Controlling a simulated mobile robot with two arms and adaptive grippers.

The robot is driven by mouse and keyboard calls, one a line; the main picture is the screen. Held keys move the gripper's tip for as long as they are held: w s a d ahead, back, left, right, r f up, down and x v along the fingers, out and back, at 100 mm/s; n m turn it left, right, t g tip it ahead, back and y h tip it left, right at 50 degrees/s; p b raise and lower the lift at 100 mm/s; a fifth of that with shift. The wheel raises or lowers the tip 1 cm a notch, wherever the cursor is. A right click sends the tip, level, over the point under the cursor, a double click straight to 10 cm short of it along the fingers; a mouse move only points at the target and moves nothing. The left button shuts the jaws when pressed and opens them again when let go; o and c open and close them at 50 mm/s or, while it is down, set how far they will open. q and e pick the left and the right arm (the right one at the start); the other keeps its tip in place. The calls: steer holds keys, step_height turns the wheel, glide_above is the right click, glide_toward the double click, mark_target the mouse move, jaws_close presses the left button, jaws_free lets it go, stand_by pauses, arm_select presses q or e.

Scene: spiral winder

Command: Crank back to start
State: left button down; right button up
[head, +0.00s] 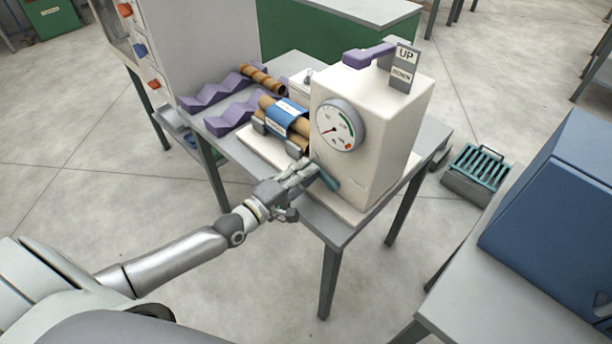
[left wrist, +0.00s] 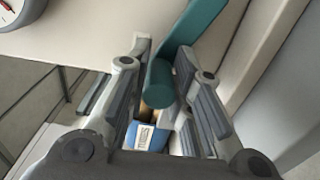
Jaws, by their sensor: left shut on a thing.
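The spiral winder is a cream box (head: 378,125) with a round dial (head: 340,125) on its front; the dial's red needle points to the lower left. The teal crank (head: 328,180) is low on the front, and its arm shows in the left wrist view (left wrist: 198,28). My left gripper (head: 308,174) is shut on the crank's teal handle (left wrist: 159,84), which lies between the fingers in the left wrist view. My right gripper is not in view.
Brown tubes with a blue labelled wrap (head: 285,118) lie left of the box. Purple zigzag racks (head: 215,93) stand on the grey table (head: 340,232) behind them. A blue case (head: 560,215) is at the right. A teal slotted crate (head: 478,172) stands on the floor.

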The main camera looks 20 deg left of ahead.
arm_select(q)
steer(key=shift+a+f+n, duration=0.1)
steer(key=shift+f+n, duration=0.1)
steer(key=shift+n, duration=0.2)
steer(key=c, duration=1.3)
jaws_free()
steer(key=v, duration=1.2)
